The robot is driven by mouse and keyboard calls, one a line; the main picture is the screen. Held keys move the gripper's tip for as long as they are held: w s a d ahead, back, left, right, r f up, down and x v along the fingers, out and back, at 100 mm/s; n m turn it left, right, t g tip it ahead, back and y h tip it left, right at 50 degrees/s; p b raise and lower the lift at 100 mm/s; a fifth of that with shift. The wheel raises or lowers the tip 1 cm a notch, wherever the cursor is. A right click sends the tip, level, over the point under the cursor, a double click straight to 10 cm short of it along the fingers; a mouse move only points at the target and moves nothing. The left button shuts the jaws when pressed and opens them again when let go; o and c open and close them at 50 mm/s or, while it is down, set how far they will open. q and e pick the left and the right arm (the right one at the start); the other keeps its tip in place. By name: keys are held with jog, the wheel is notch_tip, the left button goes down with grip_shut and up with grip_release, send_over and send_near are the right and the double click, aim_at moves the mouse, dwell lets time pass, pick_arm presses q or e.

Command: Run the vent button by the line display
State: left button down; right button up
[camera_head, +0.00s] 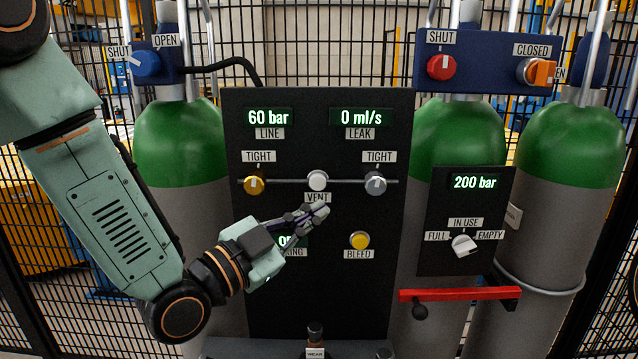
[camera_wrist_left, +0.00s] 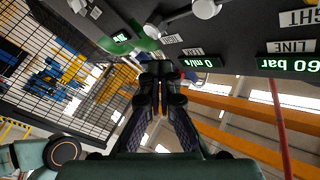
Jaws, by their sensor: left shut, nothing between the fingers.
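The vent button (camera_head: 318,180) is a round white knob above the VENT label, midway along a thin horizontal pipe on the black panel (camera_head: 325,112). The line display (camera_head: 268,117) at the panel's upper left reads 60 bar. My left gripper (camera_head: 320,211) is shut and empty, its fingertips just below the vent button and apart from it in the picture; its depth from the panel is hard to tell. In the left wrist view the shut fingers (camera_wrist_left: 159,82) point past the panel, and the white button (camera_wrist_left: 206,9) shows at the top edge. My right gripper is not in view.
A gold TIGHT knob (camera_head: 254,185) and a silver one (camera_head: 376,184) flank the button. The leak display (camera_head: 361,117) reads 0 ml/s. A yellow bleed button (camera_head: 359,240) sits below. My left gripper partly covers another display (camera_head: 287,241). Gas cylinders stand behind.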

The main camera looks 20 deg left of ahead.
aim_at(318, 182)
pick_arm(q)
jog(key=w, duration=0.2)
jog(key=w+a, duration=0.1)
jog(key=w, duration=0.2)
jog(key=w+a, duration=0.1)
jog(key=w, duration=0.1)
jog(key=shift+w+a+f, duration=0.1)
jog(key=shift+w+a, duration=0.1)
jog(key=shift+w, duration=0.15)
dwell(1.1)
jog(key=shift+d+r, duration=0.15)
jog(key=shift+r, duration=0.2)
